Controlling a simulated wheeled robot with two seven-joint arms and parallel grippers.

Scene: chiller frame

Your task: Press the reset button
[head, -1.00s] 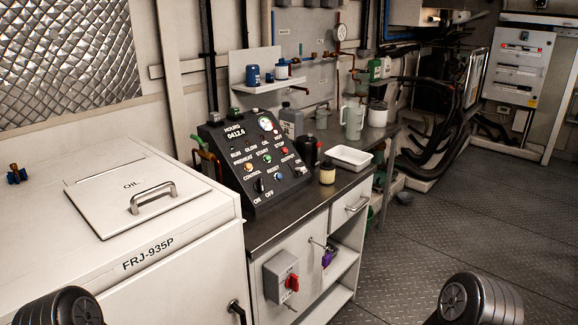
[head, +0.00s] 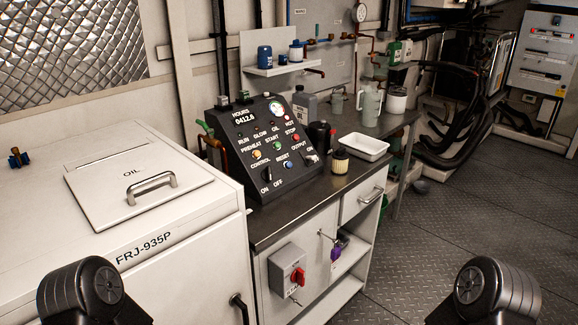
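The black sloped control panel (head: 262,145) stands on the dark countertop, left of the picture's middle. Its blue reset button (head: 289,165) sits in the lower middle of the face, beside the "RESET" label. Nothing covers the button. A green start button, a red stop button, an orange preheat button and dark switches share the face. Only dark rounded parts of my two arms show at the bottom left and bottom right, well apart from the panel. Neither gripper is in view.
A white cabinet with an oil hatch (head: 135,190) adjoins the counter (head: 300,205) on the left. A dark bottle (head: 340,160) and white tray (head: 361,147) stand right of the panel. A red-handled switch box (head: 287,270) is on the cabinet front. Floor at right is clear.

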